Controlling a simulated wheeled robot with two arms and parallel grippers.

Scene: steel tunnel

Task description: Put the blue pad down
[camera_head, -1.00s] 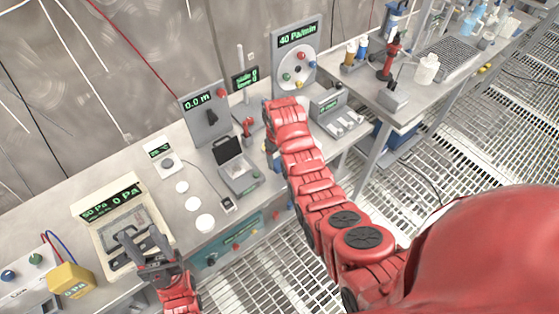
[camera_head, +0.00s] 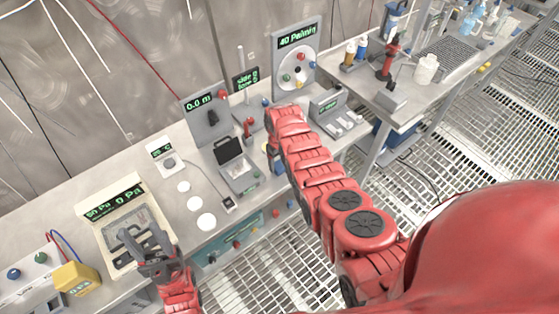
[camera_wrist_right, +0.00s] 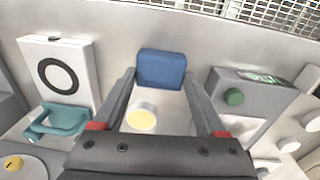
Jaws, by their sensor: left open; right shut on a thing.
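The blue pad (camera_wrist_right: 162,69) is between the fingertips of my right gripper (camera_wrist_right: 160,82) in the right wrist view. The gripper is shut on it, above the grey bench top. A pale round disc with a yellow top (camera_wrist_right: 142,117) shows between the fingers, nearer the palm. My left gripper (camera_head: 141,240) is open and empty over the cream panel meter (camera_head: 128,215) at the left.
In the right wrist view a white block with a black ring (camera_wrist_right: 62,75) and a teal bracket (camera_wrist_right: 62,120) stand left; a grey box with a green knob (camera_wrist_right: 250,95) stands right. In the head view, white discs (camera_head: 206,221) and an open dark-lidded case (camera_head: 235,165) are on the bench.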

